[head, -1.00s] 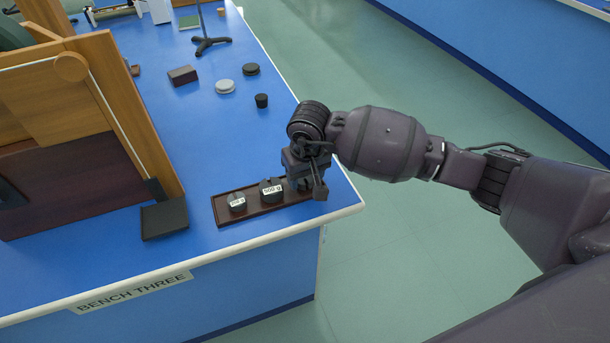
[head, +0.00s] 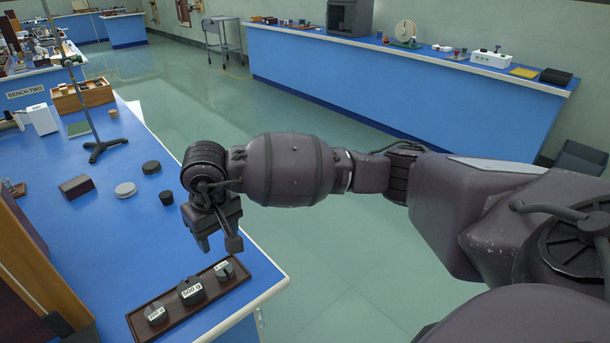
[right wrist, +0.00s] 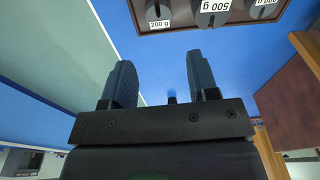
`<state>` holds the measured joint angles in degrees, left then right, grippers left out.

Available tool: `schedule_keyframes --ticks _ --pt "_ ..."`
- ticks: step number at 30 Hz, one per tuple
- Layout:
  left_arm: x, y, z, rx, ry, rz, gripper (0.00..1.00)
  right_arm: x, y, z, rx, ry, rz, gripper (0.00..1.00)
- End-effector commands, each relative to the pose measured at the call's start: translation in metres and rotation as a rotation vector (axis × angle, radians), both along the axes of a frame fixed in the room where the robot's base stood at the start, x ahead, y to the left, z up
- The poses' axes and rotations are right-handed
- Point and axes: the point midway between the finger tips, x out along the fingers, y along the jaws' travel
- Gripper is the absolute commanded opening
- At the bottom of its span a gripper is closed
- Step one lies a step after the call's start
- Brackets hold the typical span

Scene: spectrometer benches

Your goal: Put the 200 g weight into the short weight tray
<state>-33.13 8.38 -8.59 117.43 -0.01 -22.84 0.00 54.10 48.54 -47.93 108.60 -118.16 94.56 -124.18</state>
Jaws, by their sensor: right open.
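The 200 g weight (right wrist: 158,12) stands in a dark brown weight tray (right wrist: 180,25). In the head view the weight (head: 223,270) is at the right end of the tray (head: 172,330), nearest the bench edge. The 500 g weight (head: 192,292) stands in the middle, and a third weight (head: 156,314) at the left end; its label is hard to read. My right gripper (head: 218,246) is open and empty, above and behind the tray, apart from the weights. Its two fingers (right wrist: 161,78) show clear space between them in the right wrist view. My left gripper is out of view.
Behind the gripper on the blue bench are a black stopper-like piece (head: 166,198), a grey disc (head: 125,189), a black disc (head: 151,167), a dark box (head: 76,187) and a stand (head: 104,147). A wooden cabinet (head: 35,265) rises at the left. Open floor lies right.

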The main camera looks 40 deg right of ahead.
Motion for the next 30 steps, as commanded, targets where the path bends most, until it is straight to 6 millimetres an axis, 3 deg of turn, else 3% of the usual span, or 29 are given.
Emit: schedule_keyframes --ticks 5,9,15,20,26,27,30 --pt "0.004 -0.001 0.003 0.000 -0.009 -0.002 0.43 -0.030 0.032 -0.026 0.206 0.123 -0.101 0.54" --pt "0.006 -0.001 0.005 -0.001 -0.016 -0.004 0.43 -0.075 0.082 -0.045 0.538 0.369 -0.335 0.54" --pt "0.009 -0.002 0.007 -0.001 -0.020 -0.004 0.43 -0.119 0.133 -0.032 0.974 0.853 -0.792 0.54" --pt "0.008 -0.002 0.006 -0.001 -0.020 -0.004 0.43 -0.125 0.140 -0.012 1.238 1.318 -1.203 0.54" --pt "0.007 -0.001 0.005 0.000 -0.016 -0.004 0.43 -0.110 0.104 -0.010 1.448 2.005 -1.716 0.54" --pt "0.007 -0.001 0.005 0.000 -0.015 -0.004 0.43 -0.107 0.092 -0.015 -1.438 -2.107 1.768 0.54" --pt "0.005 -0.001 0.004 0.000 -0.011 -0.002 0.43 -0.104 0.057 -0.036 -1.121 -1.916 1.507 0.54"
